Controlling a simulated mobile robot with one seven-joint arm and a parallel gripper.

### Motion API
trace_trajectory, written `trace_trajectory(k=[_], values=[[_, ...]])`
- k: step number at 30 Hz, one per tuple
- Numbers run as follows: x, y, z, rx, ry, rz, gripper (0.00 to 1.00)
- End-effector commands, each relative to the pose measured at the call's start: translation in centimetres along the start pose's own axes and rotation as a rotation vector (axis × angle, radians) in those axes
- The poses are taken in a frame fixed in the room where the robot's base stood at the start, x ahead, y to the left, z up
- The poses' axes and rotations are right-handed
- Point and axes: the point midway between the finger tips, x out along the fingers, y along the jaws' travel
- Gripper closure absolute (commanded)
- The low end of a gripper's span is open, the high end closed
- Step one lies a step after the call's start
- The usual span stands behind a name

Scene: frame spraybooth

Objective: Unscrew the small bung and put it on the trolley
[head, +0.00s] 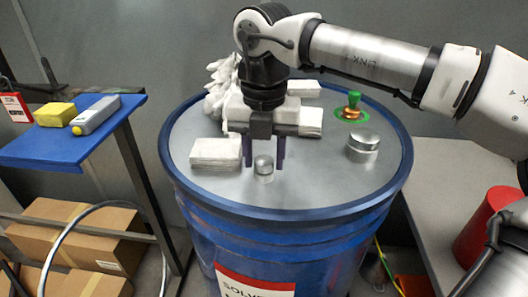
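The small bung (263,164) is a silver cap standing upright near the front of the grey lid (320,185) of a blue drum. My gripper (264,160) points straight down over the lid. Its two dark fingers are apart, one to the left and one to the right of the small bung, and seem slightly behind it. I cannot tell whether they touch it. A blue-topped stand (50,150) at the left looks like the trolley; a yellow block (55,114) and a grey device (96,114) lie on it.
A larger silver bung (362,147) and a brass fitting with a green knob (353,103) stand on the lid's right. A white pad (215,154) lies left of my gripper, with more white items behind. Cardboard boxes (75,230) sit below the stand. A red container (486,225) is at right.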

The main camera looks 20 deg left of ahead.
Motion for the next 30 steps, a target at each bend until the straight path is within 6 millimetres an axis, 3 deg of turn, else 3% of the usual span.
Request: trace_trajectory(k=[2, 9, 14, 24, 30], values=[[0.01, 0.0, 0.0, -0.001, 0.0, 0.0, 0.6], [0.01, 0.0, -0.01, -0.003, 0.0, 0.0, 0.89], [-0.05, 0.0, -0.01, -0.016, 0.001, 0.0, 0.89], [-0.15, 0.05, -0.04, -0.379, 0.001, 0.001, 0.89], [-0.02, 0.01, -0.02, -0.407, 0.0, -0.001, 0.89]])
